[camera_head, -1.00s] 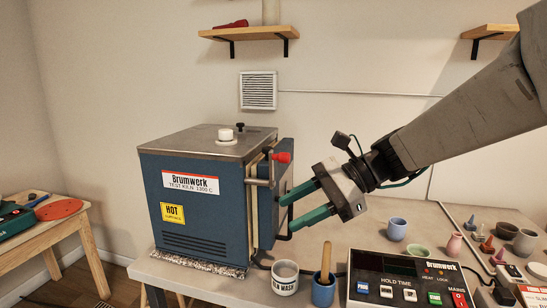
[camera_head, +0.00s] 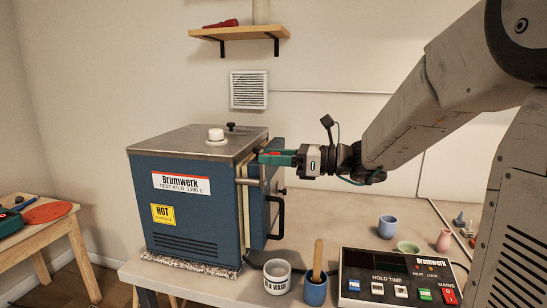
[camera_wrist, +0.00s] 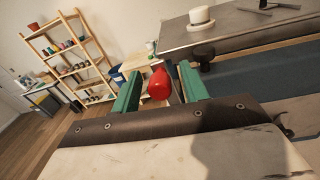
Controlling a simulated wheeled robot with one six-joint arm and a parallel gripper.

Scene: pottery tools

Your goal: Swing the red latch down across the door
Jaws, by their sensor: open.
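The blue kiln (camera_head: 195,205) stands on the table with its door (camera_head: 258,205) on the right side. A pale strip shows between body and door. A black bar handle (camera_head: 278,220) is on the door. The red latch knob (camera_head: 275,153) is at the door's upper edge, mostly hidden by my gripper in the head view. In the wrist view the red knob (camera_wrist: 158,84) lies between the two green fingers of my gripper (camera_wrist: 160,70). The fingers are apart, with a gap on both sides of the knob. The latch arm is mostly hidden.
A control box (camera_head: 400,280), a white mug (camera_head: 277,277) and a blue cup with a wooden tool (camera_head: 316,290) stand in front at the right. Small cups stand farther back. A wall shelf (camera_head: 235,33) hangs above.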

